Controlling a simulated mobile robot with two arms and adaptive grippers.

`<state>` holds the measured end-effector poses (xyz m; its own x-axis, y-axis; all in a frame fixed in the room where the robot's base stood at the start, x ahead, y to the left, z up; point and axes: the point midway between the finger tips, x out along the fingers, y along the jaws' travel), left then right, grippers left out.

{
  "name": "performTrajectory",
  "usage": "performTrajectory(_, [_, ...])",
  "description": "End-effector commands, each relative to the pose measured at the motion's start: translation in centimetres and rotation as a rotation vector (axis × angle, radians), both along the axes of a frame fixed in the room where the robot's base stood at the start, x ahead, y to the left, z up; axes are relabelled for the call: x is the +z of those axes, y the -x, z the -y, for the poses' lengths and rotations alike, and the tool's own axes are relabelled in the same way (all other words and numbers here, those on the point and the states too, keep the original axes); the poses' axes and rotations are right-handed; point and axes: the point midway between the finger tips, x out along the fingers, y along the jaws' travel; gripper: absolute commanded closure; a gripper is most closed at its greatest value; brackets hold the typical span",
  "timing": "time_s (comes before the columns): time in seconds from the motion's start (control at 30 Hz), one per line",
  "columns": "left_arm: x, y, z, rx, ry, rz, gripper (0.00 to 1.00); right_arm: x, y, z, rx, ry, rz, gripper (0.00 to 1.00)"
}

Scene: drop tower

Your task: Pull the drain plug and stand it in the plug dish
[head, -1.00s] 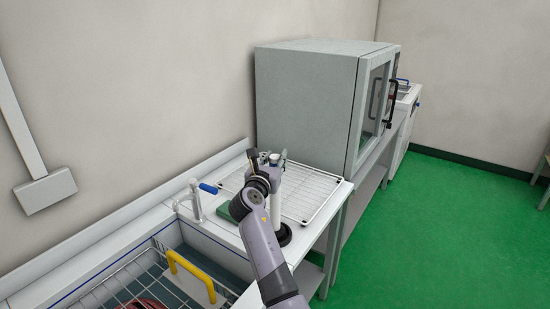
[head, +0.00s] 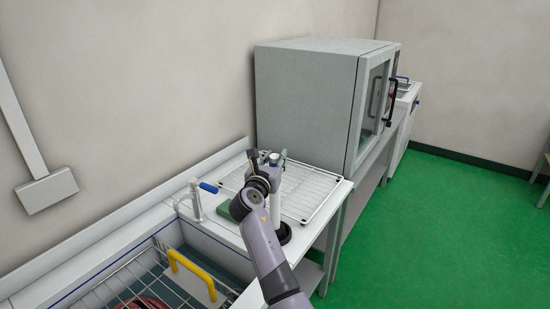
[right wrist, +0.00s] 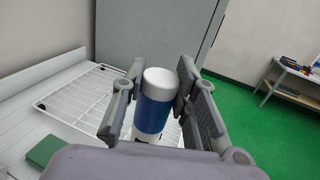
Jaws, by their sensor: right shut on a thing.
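My right gripper (head: 266,162) is shut on the upper part of an upright plug (head: 275,214), a white tube. In the right wrist view the plug's blue grip (right wrist: 152,115) with its pale grey cap sits between the two fingers of the gripper (right wrist: 157,98). The tube reaches down to a round black piece (head: 284,234) on the counter, which looks like the plug dish. My arm covers part of it, so I cannot tell whether the plug rests in it or is just above. My left gripper is not in view.
A white wire rack (head: 315,190) lies right of the plug. A green block (head: 224,208) and a tap with a blue lever (head: 197,200) are to the left. The sink holds a wire basket with a yellow handle (head: 191,273). A large grey cabinet (head: 305,105) stands behind.

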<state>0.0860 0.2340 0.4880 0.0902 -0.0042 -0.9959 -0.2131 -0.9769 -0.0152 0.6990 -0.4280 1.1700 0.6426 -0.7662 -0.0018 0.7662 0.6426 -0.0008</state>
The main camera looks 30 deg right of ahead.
Motion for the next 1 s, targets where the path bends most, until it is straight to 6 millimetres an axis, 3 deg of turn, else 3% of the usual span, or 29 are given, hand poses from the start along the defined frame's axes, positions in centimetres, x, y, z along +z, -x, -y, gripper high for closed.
performTrajectory(1.0, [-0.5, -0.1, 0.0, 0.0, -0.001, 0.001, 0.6, -1.0, 0.0, 0.0, 0.001, 0.002, 0.003, 1.0])
